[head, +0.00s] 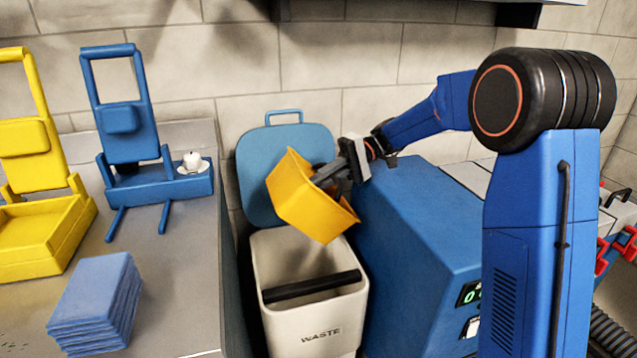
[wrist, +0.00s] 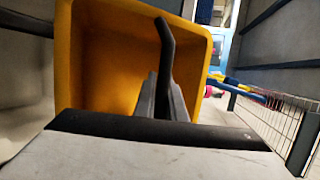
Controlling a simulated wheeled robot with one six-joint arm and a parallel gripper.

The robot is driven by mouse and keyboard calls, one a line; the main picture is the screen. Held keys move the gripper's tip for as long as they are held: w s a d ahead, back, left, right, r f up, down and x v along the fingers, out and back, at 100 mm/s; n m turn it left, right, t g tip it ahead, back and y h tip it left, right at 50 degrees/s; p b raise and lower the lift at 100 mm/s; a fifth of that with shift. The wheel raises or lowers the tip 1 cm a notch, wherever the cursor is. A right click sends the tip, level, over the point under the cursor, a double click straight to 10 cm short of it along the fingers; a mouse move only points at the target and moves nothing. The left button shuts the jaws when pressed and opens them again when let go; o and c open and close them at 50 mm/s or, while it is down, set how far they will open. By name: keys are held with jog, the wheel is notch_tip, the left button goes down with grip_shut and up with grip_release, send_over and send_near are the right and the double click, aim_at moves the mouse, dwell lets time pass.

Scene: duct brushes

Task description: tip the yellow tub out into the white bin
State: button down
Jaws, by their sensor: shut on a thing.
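The yellow tub (head: 305,205) is held in the air above the white bin, tilted well over. My gripper (head: 327,178) is shut on the tub's wall on the right side. In the wrist view the tub (wrist: 100,60) shows its inside, and the part I can see looks empty. My gripper's fingers (wrist: 168,85) show in front of it. The white bin (head: 318,325), marked WASTE, stands open below the tub. A dark bar crosses its mouth. The bin's floor is hidden, and I cannot tell what lies inside.
A blue lid or panel (head: 258,150) stands behind the bin. A blue cabinet (head: 415,250) stands close on the bin's right. A grey counter (head: 180,275) on the left holds blue cloths (head: 97,302), a yellow stand (head: 40,240) and a blue stand (head: 150,185) with a small white item.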

jog(key=a+t+h, duration=0.1)
jog(key=h, duration=0.2)
jog(key=a+f+m+t+h, duration=0.1)
jog(key=h, duration=0.2)
jog(key=a+t+h, duration=0.1)
jog(key=a+h, duration=0.1)
jog(key=h, duration=0.1)
jog(key=shift+s+f+m+t, duration=0.3)
jog(key=shift+s+f+m, duration=0.05)
jog(key=shift+m, duration=0.05)
jog(key=shift+a+f+t+h, duration=0.2)
jog(key=shift+f+h, duration=0.15)
jog(key=shift+h, duration=0.2)
jog(key=shift+a+f+t+h, duration=0.1)
jog(key=shift+f+t+h, duration=0.1)
jog(key=shift+f+h, duration=0.25)
jog(key=shift+r, duration=0.1)
jog(key=shift+s, duration=0.1)
